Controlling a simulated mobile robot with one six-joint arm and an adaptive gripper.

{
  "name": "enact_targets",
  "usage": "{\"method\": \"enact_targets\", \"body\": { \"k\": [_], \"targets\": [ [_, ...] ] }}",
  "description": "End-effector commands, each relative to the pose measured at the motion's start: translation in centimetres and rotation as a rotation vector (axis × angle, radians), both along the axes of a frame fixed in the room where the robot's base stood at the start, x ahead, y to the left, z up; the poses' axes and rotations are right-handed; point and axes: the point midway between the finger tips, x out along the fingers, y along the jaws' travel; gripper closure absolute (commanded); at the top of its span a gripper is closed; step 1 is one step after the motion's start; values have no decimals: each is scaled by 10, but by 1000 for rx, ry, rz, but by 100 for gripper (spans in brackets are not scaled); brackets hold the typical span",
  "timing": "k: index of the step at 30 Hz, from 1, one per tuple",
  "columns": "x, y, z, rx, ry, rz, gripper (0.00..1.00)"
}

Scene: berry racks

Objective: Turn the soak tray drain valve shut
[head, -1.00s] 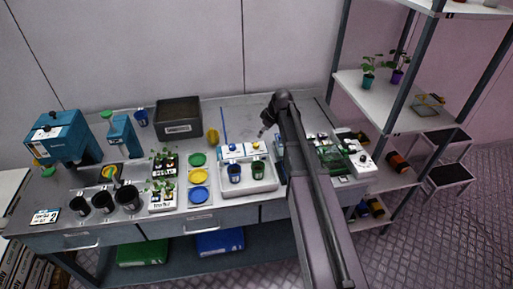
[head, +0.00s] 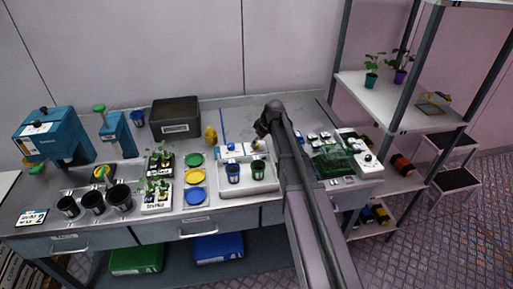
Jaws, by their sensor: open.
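The soak tray (head: 228,190) is a white shallow tray on the bench, right of the coloured discs. A blue pot (head: 233,173) and a green pot (head: 258,169) stand in it. A white and blue fitting (head: 231,150) runs along the tray's back edge; I cannot make out the drain valve or its handle for certain. My gripper (head: 256,147) is small and dark in the head view, open, at the right end of that fitting, behind the green pot. I cannot tell whether it touches anything. My arm hides the area just right of the tray.
Left of the tray lie green, yellow and blue discs (head: 194,177) and seedling trays (head: 157,197). A yellow object (head: 211,135) and a dark bin (head: 174,118) stand behind. A green tray (head: 333,165) and a white device (head: 366,160) lie right of my arm.

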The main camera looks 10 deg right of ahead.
Motion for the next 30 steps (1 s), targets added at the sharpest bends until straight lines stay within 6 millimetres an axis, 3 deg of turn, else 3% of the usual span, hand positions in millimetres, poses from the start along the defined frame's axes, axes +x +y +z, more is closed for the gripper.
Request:
{"method": "enact_targets", "body": {
  "k": [6,20,23,27,30],
  "targets": [
    [4,3,-13,0,0,0,32],
    [5,5,-15,0,0,0,32],
    [5,5,-15,0,0,0,55],
    [4,5,-15,0,0,1,97],
    [4,5,-15,0,0,1,100]
  ]
}}
